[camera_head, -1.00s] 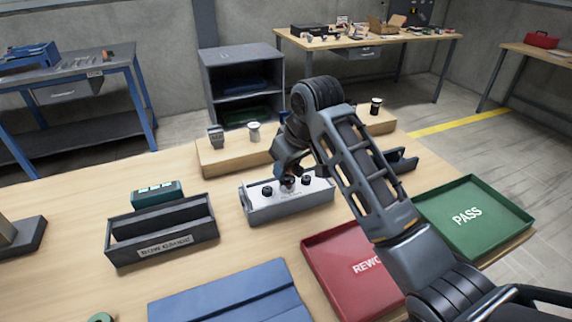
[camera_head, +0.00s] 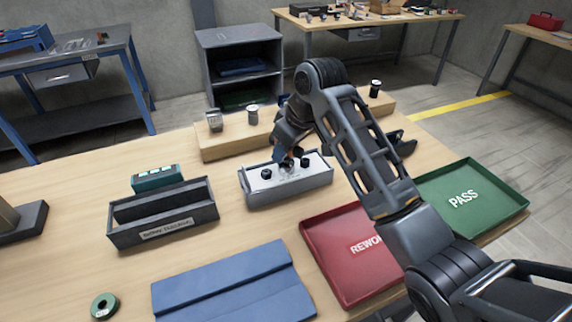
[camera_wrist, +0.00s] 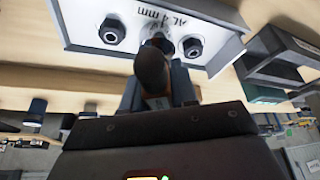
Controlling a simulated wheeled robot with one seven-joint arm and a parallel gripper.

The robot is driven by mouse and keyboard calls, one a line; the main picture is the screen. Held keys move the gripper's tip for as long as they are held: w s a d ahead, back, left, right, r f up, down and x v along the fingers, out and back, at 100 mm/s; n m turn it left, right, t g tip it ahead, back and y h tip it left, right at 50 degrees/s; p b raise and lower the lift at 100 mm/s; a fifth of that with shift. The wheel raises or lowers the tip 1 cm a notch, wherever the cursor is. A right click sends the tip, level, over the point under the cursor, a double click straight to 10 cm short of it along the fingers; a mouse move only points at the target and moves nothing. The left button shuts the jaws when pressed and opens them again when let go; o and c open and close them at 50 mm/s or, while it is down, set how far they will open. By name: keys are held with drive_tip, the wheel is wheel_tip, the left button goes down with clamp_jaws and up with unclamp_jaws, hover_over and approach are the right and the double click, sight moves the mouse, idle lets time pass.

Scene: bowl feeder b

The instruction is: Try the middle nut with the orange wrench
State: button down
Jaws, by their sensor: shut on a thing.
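A grey block tray (camera_head: 290,192) with a white top stands mid-table and carries three dark nuts in a row. The left nut (camera_head: 266,174) and right nut (camera_head: 304,163) show clear of my gripper (camera_head: 288,158). In the wrist view, the two outer nuts (camera_wrist: 111,30) flank a middle spot that the held tool mostly covers. My gripper is shut on the wrench (camera_wrist: 153,72), which looks dark brown in shadow with an orange strip near the jaws. The wrench's tip is at the middle nut; whether it is seated on it is hidden.
A dark gauge holder (camera_head: 165,222) stands left and a blue mat (camera_head: 232,285) in front. A red REWORK tray (camera_head: 345,275) and green PASS tray (camera_head: 490,200) are on the right. A wooden riser (camera_head: 228,148) with small parts stands behind the nuts.

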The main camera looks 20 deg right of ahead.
drive_tip(key=shift+n, duration=0.3)
drive_tip(key=shift+r, duration=0.1)
drive_tip(key=shift+r+p, duration=0.9)
drive_tip(key=shift+r, duration=1.55)
